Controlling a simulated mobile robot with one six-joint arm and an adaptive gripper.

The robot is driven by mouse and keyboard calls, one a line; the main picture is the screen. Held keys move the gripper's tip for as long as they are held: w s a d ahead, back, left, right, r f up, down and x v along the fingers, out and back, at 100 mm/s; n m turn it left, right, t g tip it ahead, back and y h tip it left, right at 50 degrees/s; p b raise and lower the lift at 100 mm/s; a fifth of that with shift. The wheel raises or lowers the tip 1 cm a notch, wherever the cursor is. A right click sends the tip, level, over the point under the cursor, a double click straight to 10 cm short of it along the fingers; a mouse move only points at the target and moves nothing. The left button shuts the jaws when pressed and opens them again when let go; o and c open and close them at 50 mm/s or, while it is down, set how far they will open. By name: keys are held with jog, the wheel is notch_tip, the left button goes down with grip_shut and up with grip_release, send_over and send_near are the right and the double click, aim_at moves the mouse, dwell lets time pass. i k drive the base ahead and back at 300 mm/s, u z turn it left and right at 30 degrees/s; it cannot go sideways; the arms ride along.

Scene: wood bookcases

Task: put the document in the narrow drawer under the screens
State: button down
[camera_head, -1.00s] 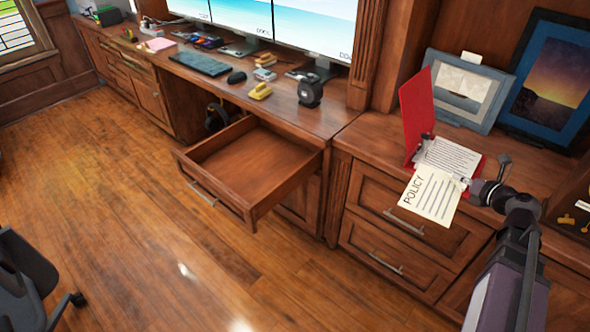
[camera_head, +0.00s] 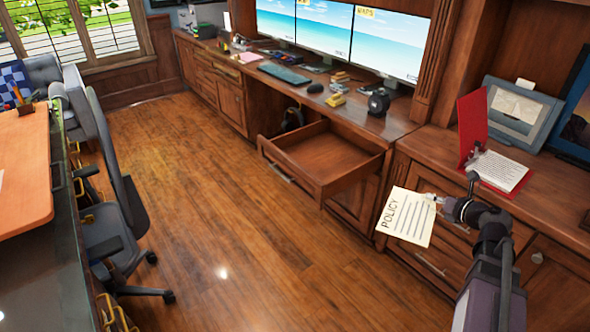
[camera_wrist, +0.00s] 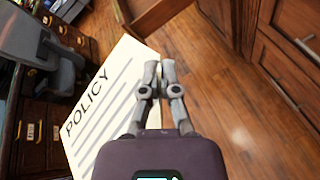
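The document (camera_head: 404,220) is a cream sheet headed "POLICY". My gripper (camera_head: 436,199) is shut on its right edge and holds it in the air, in front of the right-hand cabinet. In the wrist view the document (camera_wrist: 108,105) lies to the left of my gripper (camera_wrist: 160,68), whose fingers are together on its edge. The narrow drawer (camera_head: 325,160) under the screens (camera_head: 385,42) is pulled out, and its visible inside is empty. The document is to the right of the drawer and apart from it.
A red folder (camera_head: 472,125) with a printed page stands open on the right-hand cabinet top, near a picture frame (camera_head: 517,110). Several small items lie on the desk under the screens. An office chair (camera_head: 115,200) stands at the left. The floor (camera_head: 240,230) between is clear.

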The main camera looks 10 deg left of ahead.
aim_at(324, 160)
jog(key=u, duration=0.05)
jog(key=k, duration=0.45)
jog(key=z, duration=0.05)
jog(key=i, duration=1.35)
jog(key=u, duration=0.75)
jog(key=i, duration=0.4)
jog(key=u, duration=0.3)
